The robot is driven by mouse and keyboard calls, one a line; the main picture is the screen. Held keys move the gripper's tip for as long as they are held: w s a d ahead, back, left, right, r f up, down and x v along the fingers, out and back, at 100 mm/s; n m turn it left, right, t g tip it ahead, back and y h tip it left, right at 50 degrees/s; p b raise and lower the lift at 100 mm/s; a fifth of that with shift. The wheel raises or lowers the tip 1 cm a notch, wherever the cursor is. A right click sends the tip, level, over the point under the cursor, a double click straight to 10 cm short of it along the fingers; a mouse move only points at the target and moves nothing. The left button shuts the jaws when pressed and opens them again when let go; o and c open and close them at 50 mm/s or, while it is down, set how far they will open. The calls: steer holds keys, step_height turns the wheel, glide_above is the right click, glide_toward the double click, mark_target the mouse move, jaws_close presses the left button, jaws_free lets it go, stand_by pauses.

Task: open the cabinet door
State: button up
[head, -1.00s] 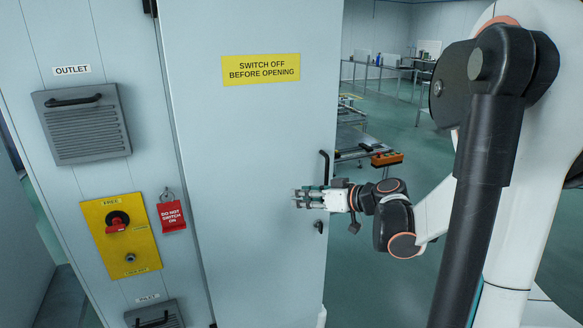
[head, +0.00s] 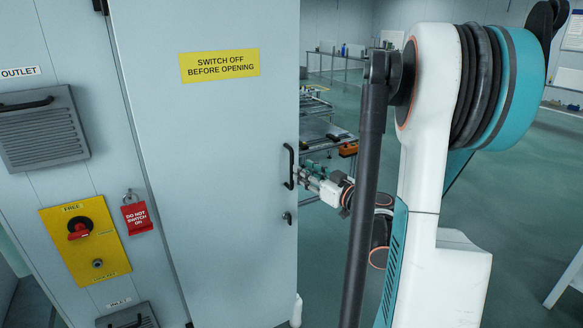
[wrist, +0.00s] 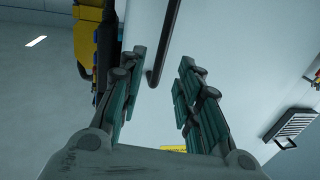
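The cabinet door (head: 220,135) is a tall pale panel with a yellow "switch off before opening" sign (head: 219,65). No gap shows along its edges. Its black bar handle (head: 289,165) is near the right edge, with a small dark lock (head: 287,217) below. My gripper (head: 306,176) is just right of the handle at the door's edge. In the wrist view my gripper (wrist: 162,65) has its teal-padded fingers spread. The handle (wrist: 163,45) shows in the gap between them, not clasped; its depth between the fingers is unclear.
Left of the door are a yellow panel (head: 60,248) with a red rotary switch (head: 79,230), a red "do not switch on" tag (head: 138,218) and an outlet vent (head: 40,130). Carts with an orange item (head: 348,150) stand behind. Green floor is open at right.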

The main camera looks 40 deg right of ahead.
steer(key=b, duration=0.1)
glide_above(292, 185)
steer(key=shift+w+d, duration=0.2)
steer(key=shift+w, duration=0.1)
jaws_close()
